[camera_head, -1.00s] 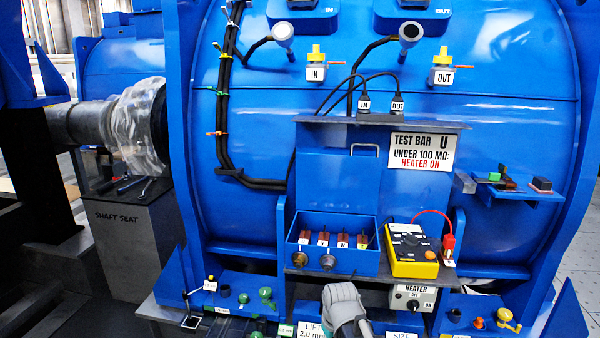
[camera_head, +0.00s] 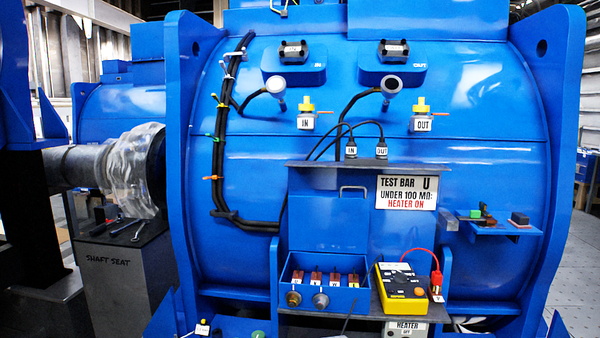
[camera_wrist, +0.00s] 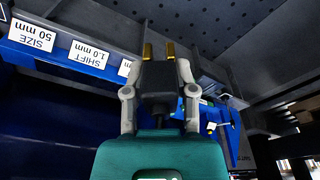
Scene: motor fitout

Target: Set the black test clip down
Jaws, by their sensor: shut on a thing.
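My gripper (camera_wrist: 158,78) is shut on the black test clip (camera_wrist: 158,100) in the wrist view. The clip is a dark block with two brass prongs pointing away from my palm, and a finger closes on each side of it. It hangs in the air, apart from the blue ledge. My gripper and the clip are not visible in the head view. There the yellow meter (camera_head: 402,282) stands on a grey shelf, with a red lead running to a red clip (camera_head: 437,283) at its right.
An open blue terminal box (camera_head: 325,297) with several red-brown terminals sits left of the meter. A small blue side shelf (camera_head: 492,228) holds small blocks. The heater switch box (camera_head: 405,328) is below. A blue labelled ledge (camera_wrist: 60,50) crosses the wrist view's upper left.

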